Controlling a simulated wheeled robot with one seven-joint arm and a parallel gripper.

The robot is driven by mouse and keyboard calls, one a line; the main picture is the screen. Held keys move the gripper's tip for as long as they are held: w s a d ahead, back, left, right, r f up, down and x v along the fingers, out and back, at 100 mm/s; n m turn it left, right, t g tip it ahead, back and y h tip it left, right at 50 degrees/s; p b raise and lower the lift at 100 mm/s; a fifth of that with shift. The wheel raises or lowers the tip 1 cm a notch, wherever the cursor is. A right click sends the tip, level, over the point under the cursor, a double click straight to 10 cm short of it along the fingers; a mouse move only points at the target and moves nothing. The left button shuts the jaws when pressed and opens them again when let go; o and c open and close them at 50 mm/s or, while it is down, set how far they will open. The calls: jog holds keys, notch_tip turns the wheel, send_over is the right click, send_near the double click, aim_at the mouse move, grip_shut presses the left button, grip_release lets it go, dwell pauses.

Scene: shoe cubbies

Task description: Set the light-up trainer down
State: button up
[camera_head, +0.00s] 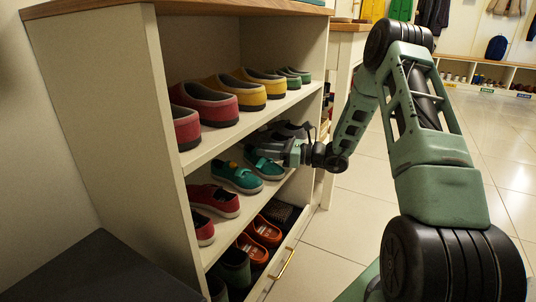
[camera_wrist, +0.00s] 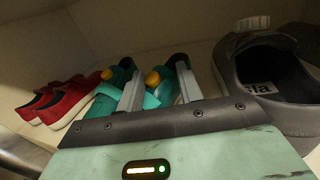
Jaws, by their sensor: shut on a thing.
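A pair of teal trainers with yellow round pieces sits on the middle shelf. The left trainer (camera_head: 237,178) stands on the shelf, and the right trainer (camera_head: 264,168) is beside it, at my gripper (camera_head: 280,151). In the wrist view, my gripper (camera_wrist: 160,72) has its two fingers around part of the right trainer (camera_wrist: 170,82) and is shut on it. The left trainer (camera_wrist: 108,100) is just left of the fingers. The held trainer's sole is partly hidden, so I cannot tell whether it touches the shelf.
Red shoes (camera_head: 213,200) stand left of the teal pair. Dark grey shoes (camera_wrist: 262,75) are close on the right. Orange shoes (camera_head: 258,237) are below. The cubby's shelf boards lie close above and below my gripper.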

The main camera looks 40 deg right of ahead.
jog(key=shift+f, duration=0.1)
jog(key=o, duration=1.3)
jog(key=shift+c, duration=0.2)
jog(key=shift+s+d+r+p, duration=0.25)
jog(key=shift+p, duration=0.05)
jog(key=p+v, duration=0.5)
jog(key=v, duration=0.6)
jog(key=shift+s+d+f, duration=0.1)
